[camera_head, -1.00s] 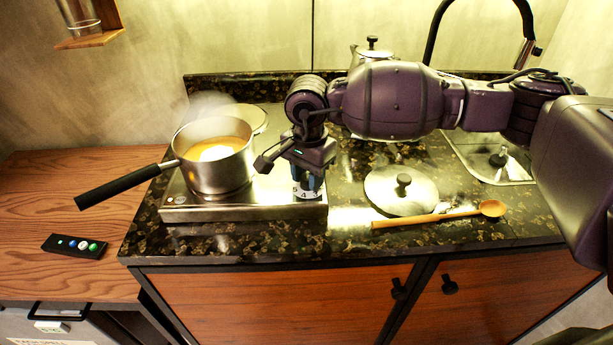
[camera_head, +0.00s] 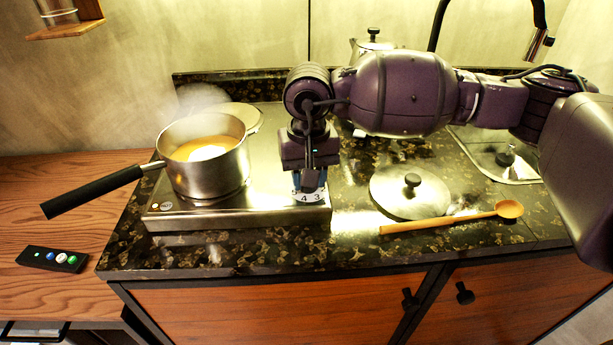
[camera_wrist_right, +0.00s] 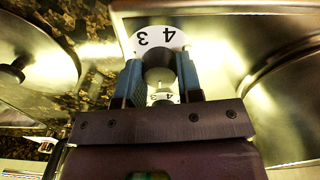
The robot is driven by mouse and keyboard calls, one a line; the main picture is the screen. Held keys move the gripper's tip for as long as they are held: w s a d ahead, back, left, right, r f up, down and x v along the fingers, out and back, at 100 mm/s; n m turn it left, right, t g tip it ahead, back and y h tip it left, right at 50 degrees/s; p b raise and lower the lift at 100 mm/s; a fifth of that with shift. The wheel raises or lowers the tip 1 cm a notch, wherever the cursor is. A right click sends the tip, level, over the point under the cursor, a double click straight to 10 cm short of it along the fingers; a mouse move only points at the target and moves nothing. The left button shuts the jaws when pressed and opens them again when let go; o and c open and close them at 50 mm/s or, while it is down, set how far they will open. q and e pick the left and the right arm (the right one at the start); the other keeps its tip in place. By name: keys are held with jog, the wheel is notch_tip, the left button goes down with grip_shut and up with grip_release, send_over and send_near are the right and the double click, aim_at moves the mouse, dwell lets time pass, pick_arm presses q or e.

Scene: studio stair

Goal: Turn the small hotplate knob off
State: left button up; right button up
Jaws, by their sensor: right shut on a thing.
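The steel hotplate (camera_head: 255,212) stands on the dark stone counter, and a white numbered dial (camera_head: 308,196) shows at its right front. In the right wrist view the dark round knob (camera_wrist_right: 159,62) sits over the dial, with the figures 3 and 4 readable. My right gripper (camera_head: 310,181) comes down from above onto the knob. In the right wrist view its two blue fingers (camera_wrist_right: 158,76) are on either side of the knob, shut on it. The gripper hides most of the knob in the head view. My left gripper is not in view.
A steaming pot (camera_head: 207,172) of orange liquid stands on the hotplate, its black handle (camera_head: 92,191) reaching left. A lid (camera_head: 410,195) and a wooden spoon (camera_head: 450,220) lie to the right. A button remote (camera_head: 52,259) lies on the wooden surface at left. A kettle (camera_head: 372,44) stands behind my arm.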

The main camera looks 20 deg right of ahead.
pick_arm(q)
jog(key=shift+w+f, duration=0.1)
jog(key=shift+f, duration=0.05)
pick_arm(e)
jog(key=shift+n, duration=0.3)
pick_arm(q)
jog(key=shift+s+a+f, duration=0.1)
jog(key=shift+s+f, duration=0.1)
pick_arm(e)
jog(key=o, duration=0.9)
notch_tip(320, 180, up, 10)
jog(key=shift+f+p, duration=0.25)
jog(key=shift+p, duration=0.15)
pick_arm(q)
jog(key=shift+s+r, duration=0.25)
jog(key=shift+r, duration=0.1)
pick_arm(e)
jog(key=shift+r, duration=0.7)
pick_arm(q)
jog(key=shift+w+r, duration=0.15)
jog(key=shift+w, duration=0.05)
